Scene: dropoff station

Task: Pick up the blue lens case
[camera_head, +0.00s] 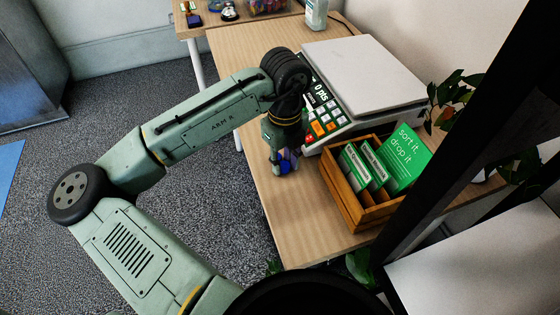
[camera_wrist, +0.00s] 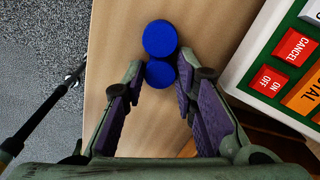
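The blue lens case (camera_wrist: 160,38) has two round blue lobes joined together. It lies on the wooden table, one lobe beyond my fingertips and the other between them in the wrist view. My gripper (camera_wrist: 162,68) is open, with its purple-padded fingers on either side of the nearer lobe. A gap seems to show on each side, but I cannot tell the height of the fingers above the table. In the head view my gripper (camera_head: 284,161) points down over the table's left edge and hides much of the blue case (camera_head: 287,168).
A scale (camera_head: 365,78) with a keypad stands right of my gripper, close by. A wooden box (camera_head: 352,207) with green cards stands to the lower right. The table (camera_head: 290,230) is clear toward the front. A bottle (camera_head: 316,14) and small items are at the far end.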

